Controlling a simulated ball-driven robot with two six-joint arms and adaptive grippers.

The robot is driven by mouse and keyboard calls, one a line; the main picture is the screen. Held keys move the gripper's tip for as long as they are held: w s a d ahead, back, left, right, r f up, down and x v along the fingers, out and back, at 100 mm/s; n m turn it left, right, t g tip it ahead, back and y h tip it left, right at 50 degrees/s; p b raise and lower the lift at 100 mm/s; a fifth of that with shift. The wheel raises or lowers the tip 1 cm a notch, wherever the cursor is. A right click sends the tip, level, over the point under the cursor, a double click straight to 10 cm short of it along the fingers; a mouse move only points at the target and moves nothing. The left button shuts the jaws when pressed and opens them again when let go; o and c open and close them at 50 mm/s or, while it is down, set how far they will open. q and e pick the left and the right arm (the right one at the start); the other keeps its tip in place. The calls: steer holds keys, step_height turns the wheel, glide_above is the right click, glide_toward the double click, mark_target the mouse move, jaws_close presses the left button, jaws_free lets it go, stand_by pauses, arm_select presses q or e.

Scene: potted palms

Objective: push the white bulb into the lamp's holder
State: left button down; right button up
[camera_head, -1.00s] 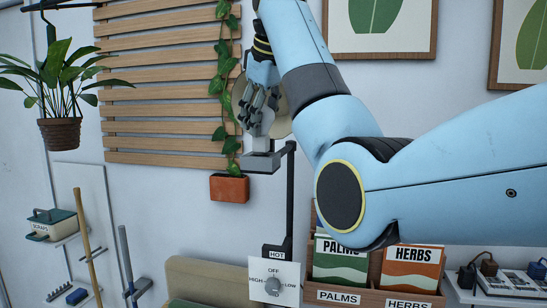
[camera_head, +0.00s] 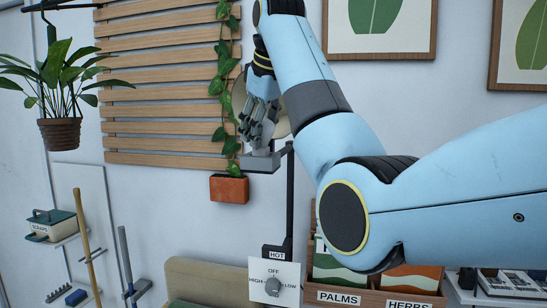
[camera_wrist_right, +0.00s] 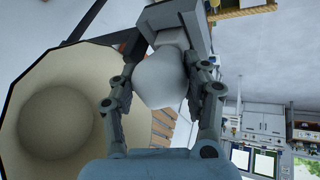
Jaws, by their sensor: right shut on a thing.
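My right gripper (camera_head: 262,138) is in front of the lamp's shade, just above the grey holder block (camera_head: 260,163) at the end of the lamp's arm. In the right wrist view, its two fingers (camera_wrist_right: 163,88) are shut on the round white bulb (camera_wrist_right: 163,80), one on each side. The bulb's neck points at the grey holder (camera_wrist_right: 187,18) and meets or nearly meets it; I cannot tell how deep it sits. In the head view the fingers mostly hide the bulb. My left gripper is not in view.
The lamp's cream shade (camera_wrist_right: 60,115) is close beside the fingers. A dark post (camera_head: 290,205) rises from the HOT switch panel (camera_head: 273,283). A terracotta pot (camera_head: 229,189) with a vine hangs just below left of the holder. Seed boxes stand below my arm.

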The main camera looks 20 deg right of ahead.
steer(key=shift+f, duration=0.45)
steer(key=o, duration=1.2)
steer(key=shift+o, duration=0.2)
